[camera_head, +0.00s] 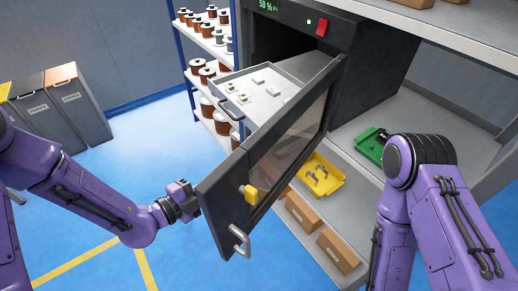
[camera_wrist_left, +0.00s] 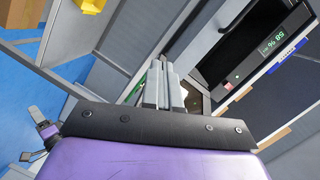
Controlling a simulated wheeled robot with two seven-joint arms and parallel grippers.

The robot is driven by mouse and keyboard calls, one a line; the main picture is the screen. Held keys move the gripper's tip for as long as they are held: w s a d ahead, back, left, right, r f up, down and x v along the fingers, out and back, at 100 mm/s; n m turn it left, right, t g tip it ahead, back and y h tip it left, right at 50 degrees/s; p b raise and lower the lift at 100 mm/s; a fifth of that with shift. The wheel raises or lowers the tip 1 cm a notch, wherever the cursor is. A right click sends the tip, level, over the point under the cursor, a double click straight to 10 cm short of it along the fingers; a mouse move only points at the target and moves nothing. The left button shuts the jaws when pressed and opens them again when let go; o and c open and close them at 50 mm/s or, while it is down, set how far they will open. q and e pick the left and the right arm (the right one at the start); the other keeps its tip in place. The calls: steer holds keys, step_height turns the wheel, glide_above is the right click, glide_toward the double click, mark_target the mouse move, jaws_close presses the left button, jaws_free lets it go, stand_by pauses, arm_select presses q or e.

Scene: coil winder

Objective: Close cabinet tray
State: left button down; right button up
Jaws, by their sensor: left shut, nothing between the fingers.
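The cabinet (camera_head: 385,50) is a dark box on a shelf unit, with its windowed door (camera_head: 222,207) swung open toward me. The door carries a yellow knob (camera_head: 250,194) and a metal handle (camera_head: 240,241). The grey tray (camera_head: 292,72) is pulled out of the cabinet behind the door, with several small pale parts in it and a handle (camera_head: 232,108) on its front. My left wrist is at the door's left edge, its fingers hidden behind the door in the head view. In the left wrist view my left gripper (camera_wrist_left: 162,70) is shut and empty. My right gripper is out of view.
A rack of spools (camera_head: 207,70) stands behind the tray. Grey bins (camera_head: 57,105) stand at the left wall. The blue floor at left is mostly clear.

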arm_select(q)
step_height(320, 180, up, 5)
steer(key=d+m+h, duration=0.2)
steer(key=m+h, duration=0.1)
steer(key=m, duration=0.3)
steer(key=w+d+m+p, duration=0.1)
steer(key=w+d+p, duration=0.4)
steer(key=w+d, duration=0.3)
steer(key=d, duration=0.3)
steer(key=shift+r+g, duration=0.2)
steer(key=shift+g, duration=0.2)
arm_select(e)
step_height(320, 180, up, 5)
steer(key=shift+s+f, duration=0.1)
arm_select(q)
steer(key=shift+w, duration=0.2)
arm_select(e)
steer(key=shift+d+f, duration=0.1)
